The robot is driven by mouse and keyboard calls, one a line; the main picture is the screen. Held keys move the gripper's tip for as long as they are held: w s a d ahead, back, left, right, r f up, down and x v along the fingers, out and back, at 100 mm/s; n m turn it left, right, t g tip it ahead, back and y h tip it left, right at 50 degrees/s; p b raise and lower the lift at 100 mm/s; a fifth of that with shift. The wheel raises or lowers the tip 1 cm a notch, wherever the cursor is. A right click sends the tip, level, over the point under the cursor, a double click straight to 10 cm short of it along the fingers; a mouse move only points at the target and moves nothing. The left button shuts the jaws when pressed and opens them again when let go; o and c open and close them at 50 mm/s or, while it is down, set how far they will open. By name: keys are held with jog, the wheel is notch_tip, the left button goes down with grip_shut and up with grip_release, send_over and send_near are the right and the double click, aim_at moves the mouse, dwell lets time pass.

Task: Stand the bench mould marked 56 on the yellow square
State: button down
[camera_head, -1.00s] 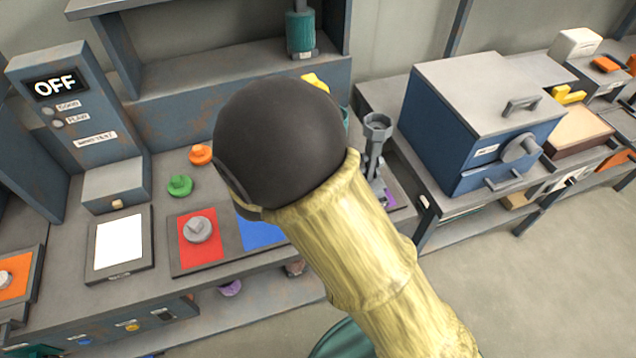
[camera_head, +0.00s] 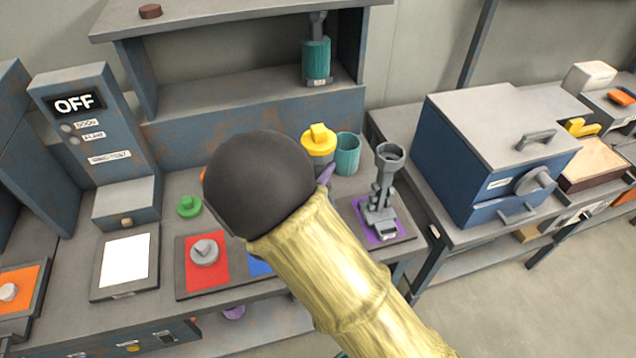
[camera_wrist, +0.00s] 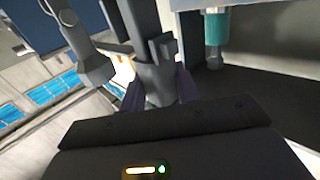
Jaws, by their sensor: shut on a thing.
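A grey upright tool (camera_head: 382,195) with a cup on top stands on a purple square (camera_head: 362,232). A teal-bodied tool (camera_head: 316,60) with a grey handle stands on the shelf; it also shows in the wrist view (camera_wrist: 216,28). Both carry small labels that I cannot read, so I cannot tell which is marked 56. My gripper (camera_wrist: 158,92) is shut on a grey piece (camera_wrist: 155,62) between its purple fingers. In the head view my arm hides the gripper and this piece, except a purple finger bit. I see no yellow square.
A yellow-lidded jar (camera_head: 318,145) and a teal cup (camera_head: 347,153) stand behind my arm. Left are a red square (camera_head: 190,285) with a grey knob, a partly hidden blue square (camera_head: 258,267) and a white pad (camera_head: 125,262). A blue oven box (camera_head: 445,150) stands right.

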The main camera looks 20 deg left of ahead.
jog(key=shift+w+d, duration=0.2)
jog(key=shift+d, duration=0.1)
jog(key=shift+s+f, duration=0.15)
jog(key=shift+f, duration=2.1)
jog(key=c, duration=1)
grip_release()
jog(key=shift+c, duration=0.2)
jog(key=shift+r, duration=0.1)
jog(key=shift+r, duration=0.15)
jog(key=b+v, duration=0.2)
jog(key=v, duration=1)
jog(key=shift+a, duration=0.15)
